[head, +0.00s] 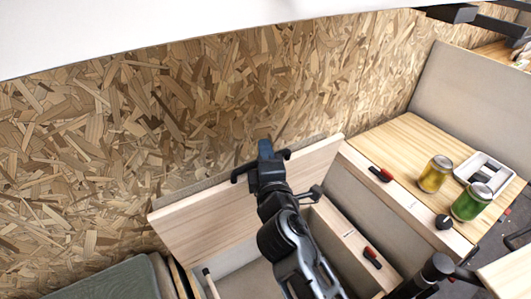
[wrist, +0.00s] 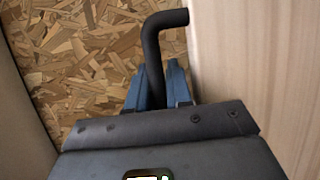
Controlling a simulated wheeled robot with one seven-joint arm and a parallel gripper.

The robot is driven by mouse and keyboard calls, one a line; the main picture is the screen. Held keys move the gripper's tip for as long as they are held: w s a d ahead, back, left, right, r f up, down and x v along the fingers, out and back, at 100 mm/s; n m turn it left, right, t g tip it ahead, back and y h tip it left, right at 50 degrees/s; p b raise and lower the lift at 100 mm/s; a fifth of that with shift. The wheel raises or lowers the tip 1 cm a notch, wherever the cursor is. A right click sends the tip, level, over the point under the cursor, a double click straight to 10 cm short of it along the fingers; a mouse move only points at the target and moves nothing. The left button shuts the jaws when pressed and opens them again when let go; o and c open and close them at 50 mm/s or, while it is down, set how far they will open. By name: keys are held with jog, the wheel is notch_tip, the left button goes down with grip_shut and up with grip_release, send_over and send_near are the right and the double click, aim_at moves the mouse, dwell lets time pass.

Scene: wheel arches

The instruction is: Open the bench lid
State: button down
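The bench lid (head: 205,217) is a pale wood panel, raised and standing steeply near the chipboard wall. The open bench box (head: 238,280) shows below it. My gripper (head: 265,148), with blue fingertips, is at the lid's upper edge, pointing at the wall. In the wrist view, the lid (wrist: 255,70) fills the right side, beside my blue fingertips (wrist: 158,88). A bent black bar (wrist: 152,45) rises by the fingers. I cannot tell whether they hold it or how far apart they are.
The chipboard wall (head: 130,120) is close behind the lid. At right, a wooden tabletop (head: 395,135) bears a yellow can (head: 434,175), a green can (head: 471,202) and a white tray (head: 500,168). A grey cushion (head: 110,282) lies at lower left.

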dwell(0.4)
jog(key=shift+s+d+f+b, duration=0.15)
jog(key=shift+f+b, duration=0.1)
jog(key=shift+b, duration=0.05)
jog(key=s+d+f+m+t+b, duration=0.1)
jog(key=s+d+f+t+b, duration=0.1)
jog(key=s+d+b, duration=0.4)
jog(key=s+f+b, duration=0.1)
jog(key=s+b, duration=0.2)
jog(key=b, duration=0.3)
jog(key=shift+t, duration=0.3)
jog(key=shift+f, duration=0.1)
jog(key=c, duration=1.4)
grip_release()
